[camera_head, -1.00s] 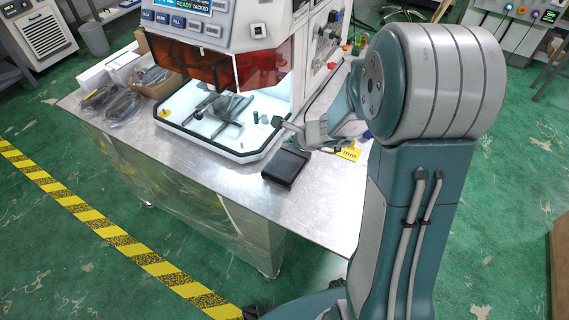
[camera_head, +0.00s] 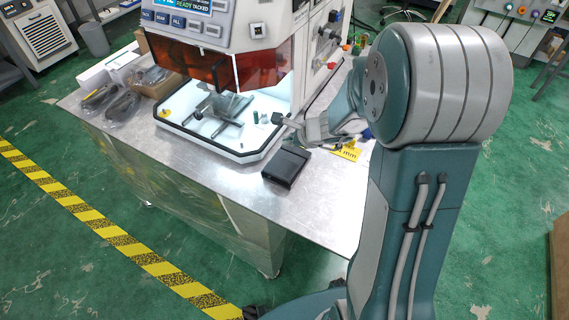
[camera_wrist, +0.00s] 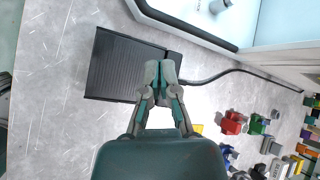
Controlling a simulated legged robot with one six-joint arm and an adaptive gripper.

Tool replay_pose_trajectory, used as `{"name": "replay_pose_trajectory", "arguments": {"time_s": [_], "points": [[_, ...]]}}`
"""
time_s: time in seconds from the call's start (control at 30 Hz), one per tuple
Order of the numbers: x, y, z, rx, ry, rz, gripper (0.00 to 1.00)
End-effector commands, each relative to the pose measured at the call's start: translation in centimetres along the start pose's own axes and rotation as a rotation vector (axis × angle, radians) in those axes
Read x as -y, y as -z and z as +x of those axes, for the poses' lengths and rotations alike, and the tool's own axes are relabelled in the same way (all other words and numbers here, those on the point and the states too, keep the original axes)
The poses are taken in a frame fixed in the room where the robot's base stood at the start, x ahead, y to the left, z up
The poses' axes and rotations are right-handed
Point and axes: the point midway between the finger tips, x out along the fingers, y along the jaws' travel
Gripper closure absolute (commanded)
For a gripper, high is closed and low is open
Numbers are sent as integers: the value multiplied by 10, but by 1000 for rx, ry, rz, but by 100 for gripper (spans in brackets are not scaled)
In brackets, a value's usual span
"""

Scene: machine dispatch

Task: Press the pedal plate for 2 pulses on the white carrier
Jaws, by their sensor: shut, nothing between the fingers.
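The black ribbed pedal plate (camera_head: 286,167) lies flat on the metal table, in front of the machine's white-floored bay. It also fills the upper left of the wrist view (camera_wrist: 122,66), with a cable leaving its right side. My gripper (camera_head: 278,119) is shut and empty, with its tips raised beyond the pedal in the head view. In the wrist view my gripper (camera_wrist: 161,72) overlaps the pedal's right end in the picture; no contact can be made out. Small parts stand on the bay floor (camera_head: 205,136) beside a dark fixture (camera_head: 222,108). I cannot tell which is the white carrier.
An orange guard (camera_head: 200,63) hangs over the bay. Bagged parts (camera_head: 112,100) lie at the table's left. Several coloured connectors (camera_wrist: 232,123) lie right of the pedal in the wrist view.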

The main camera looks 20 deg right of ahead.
Motion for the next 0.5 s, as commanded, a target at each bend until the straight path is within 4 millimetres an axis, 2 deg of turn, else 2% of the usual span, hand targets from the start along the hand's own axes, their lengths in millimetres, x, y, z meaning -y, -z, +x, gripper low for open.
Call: {"name": "replay_pose_trajectory", "arguments": {"time_s": [0.2, 0.5], "points": [[14, -14, -18, -1, 3, -3, 100], [15, -14, -19, -2, 2, 0, 100]]}}
